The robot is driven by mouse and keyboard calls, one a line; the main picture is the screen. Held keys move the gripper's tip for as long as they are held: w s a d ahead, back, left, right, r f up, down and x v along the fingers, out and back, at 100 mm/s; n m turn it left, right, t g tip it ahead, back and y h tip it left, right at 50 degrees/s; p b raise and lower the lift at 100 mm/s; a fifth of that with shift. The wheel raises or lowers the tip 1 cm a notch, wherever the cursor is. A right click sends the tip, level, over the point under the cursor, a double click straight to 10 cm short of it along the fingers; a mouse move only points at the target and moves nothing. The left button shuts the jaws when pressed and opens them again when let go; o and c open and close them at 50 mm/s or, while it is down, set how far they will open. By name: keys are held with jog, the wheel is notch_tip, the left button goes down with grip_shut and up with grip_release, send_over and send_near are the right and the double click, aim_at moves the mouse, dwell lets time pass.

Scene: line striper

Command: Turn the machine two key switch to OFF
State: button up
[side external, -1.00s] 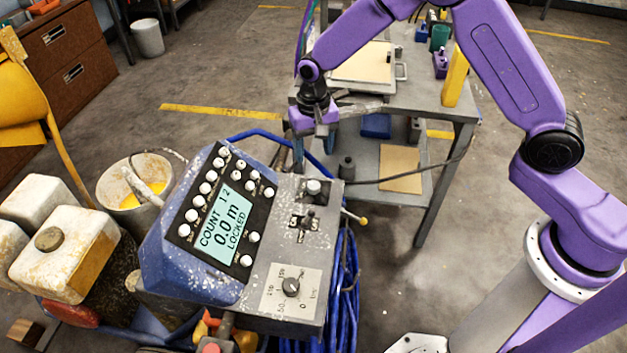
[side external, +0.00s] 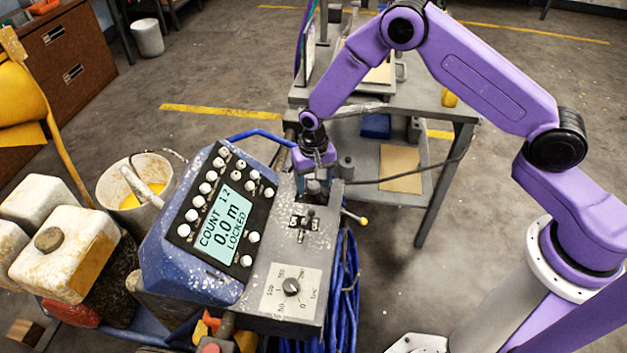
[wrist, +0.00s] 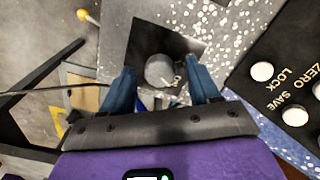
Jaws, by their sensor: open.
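A round grey knob, probably the key switch (wrist: 159,70), sits in a dark square at the far end of the grey panel. It also shows partly in the side external view (side external: 313,188), just below my gripper (side external: 318,168). In the wrist view my gripper (wrist: 162,84) is open, with one blue finger on each side of the knob. I cannot tell whether the fingers touch it. Its OFF mark and any machine number are not readable. The display (side external: 224,221) reads "COUNT 12", "0.0 m" and "LOCKED".
A small lever (side external: 307,222) and a round dial (side external: 291,287) stand on the same grey panel (side external: 270,250). White buttons surround the display. A grey work table (side external: 440,104) stands behind. A yellow-tipped rod (side external: 363,220) sticks out to the right of the panel.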

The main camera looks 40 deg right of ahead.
jog(key=c, duration=1)
jog(key=shift+c, duration=0.2)
jog(key=shift+n, duration=0.4)
jog(key=n, duration=0.5)
jog(key=shift+n, duration=0.3)
jog(key=n, duration=0.5)
jog(key=shift+n, duration=0.4)
jog(key=o, duration=1)
jog(key=shift+o, duration=0.2)
jog(key=shift+r, duration=0.15)
